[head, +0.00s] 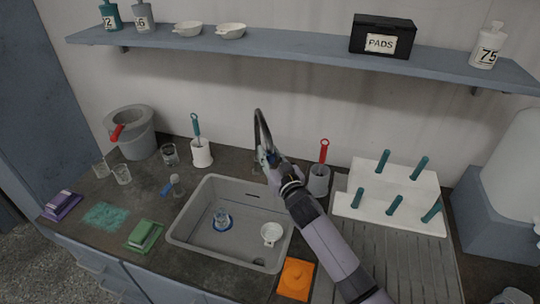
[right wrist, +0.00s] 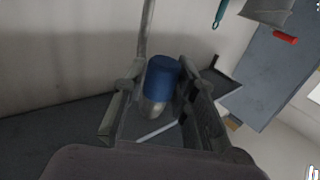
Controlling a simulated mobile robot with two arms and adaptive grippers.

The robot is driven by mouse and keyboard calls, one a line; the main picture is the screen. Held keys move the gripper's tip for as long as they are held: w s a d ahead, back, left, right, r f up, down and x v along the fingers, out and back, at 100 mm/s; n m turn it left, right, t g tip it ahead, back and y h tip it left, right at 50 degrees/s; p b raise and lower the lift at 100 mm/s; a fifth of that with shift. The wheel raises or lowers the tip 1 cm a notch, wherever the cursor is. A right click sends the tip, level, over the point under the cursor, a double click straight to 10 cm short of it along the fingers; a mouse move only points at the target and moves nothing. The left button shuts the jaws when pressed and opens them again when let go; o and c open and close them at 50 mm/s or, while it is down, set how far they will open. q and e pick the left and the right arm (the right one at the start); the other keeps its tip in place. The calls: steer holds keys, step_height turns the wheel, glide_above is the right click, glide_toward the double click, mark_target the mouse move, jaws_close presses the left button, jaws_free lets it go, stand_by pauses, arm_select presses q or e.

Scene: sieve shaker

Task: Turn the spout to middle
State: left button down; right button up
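The spout (head: 262,128) is a dark, thin curved tube rising behind the sink's back edge. Its lower part is hidden by my right gripper (head: 268,158), which reaches in from the lower right. In the right wrist view, the fingers of my right gripper (right wrist: 160,108) stand apart on either side of a blue cylinder (right wrist: 163,76) with a pale lower part. A thin grey tube (right wrist: 147,35) rises beside it. I cannot tell whether the fingers touch the cylinder. The sink (head: 190,232) lies in front of the spout. My left gripper is not in view.
A cup (head: 271,233) and a glass (head: 221,216) are in the sink. A brush holder (head: 201,153) stands left of the spout, another holder (head: 318,181) right. A white peg rack (head: 372,212) stands further right. A shelf (head: 300,57) runs above.

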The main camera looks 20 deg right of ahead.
jaws_close()
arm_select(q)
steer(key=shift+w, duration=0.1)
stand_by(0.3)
arm_select(e)
steer(key=shift+a, duration=0.1)
